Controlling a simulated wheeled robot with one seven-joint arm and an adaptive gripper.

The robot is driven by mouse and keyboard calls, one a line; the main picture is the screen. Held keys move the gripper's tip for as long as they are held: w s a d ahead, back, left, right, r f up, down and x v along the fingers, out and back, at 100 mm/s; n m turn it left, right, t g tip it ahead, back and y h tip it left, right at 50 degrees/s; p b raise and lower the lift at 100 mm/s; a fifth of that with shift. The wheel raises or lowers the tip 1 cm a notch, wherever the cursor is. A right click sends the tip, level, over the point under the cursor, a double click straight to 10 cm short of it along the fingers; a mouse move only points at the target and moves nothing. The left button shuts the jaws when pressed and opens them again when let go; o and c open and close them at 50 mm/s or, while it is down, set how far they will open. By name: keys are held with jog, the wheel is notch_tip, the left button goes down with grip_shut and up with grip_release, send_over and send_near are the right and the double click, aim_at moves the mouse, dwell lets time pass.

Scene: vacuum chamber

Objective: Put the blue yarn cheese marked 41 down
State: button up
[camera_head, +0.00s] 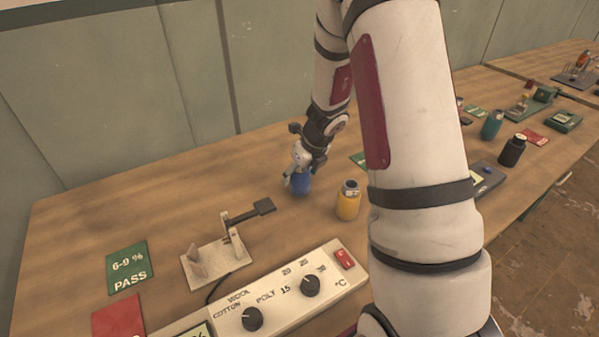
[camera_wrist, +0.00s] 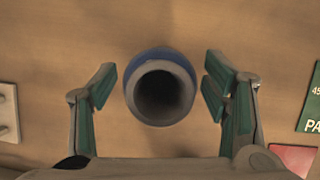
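The blue yarn cheese (camera_head: 301,185) stands on the wooden table below my gripper (camera_head: 297,174). In the wrist view the cheese (camera_wrist: 189,65) is seen end-on from above, upright, with its grey tube and dark hole facing the camera. My gripper (camera_wrist: 160,90) is open, with one green-padded finger on each side of the cheese. A gap of bare table shows between the cheese and each finger, so neither appears to touch it. The number 41 cannot be read in either view.
A yellow yarn cheese (camera_head: 348,201) stands close to the right. A pale stand with a black arm (camera_head: 216,262), a dial box (camera_head: 285,300), a green PASS card (camera_head: 129,269) and a red card (camera_head: 118,318) are nearer. Bare table lies to the left.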

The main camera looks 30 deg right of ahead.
jog(key=a+p+v, duration=0.1)
jog(key=p+v, duration=0.2)
jog(key=v, duration=0.9)
jog(key=s+a+r+n+y, duration=0.1)
jog(key=s+a+r+n, duration=0.2)
jog(key=a+r+n, duration=0.45)
jog(key=s+a+r+n+y, duration=0.1)
jog(key=s+a+r+n, duration=0.4)
jog(key=s+r+n, duration=0.45)
jog(key=s+a+r+n+h, duration=0.1)
jog(key=s+a+n+h, duration=0.1)
jog(key=s+n, duration=1.1)
jog(key=n, duration=0.4)
jog(key=shift+a+r+n+h, duration=0.15)
jog(key=shift+r+n+h, duration=0.15)
jog(key=shift+r, duration=0.05)
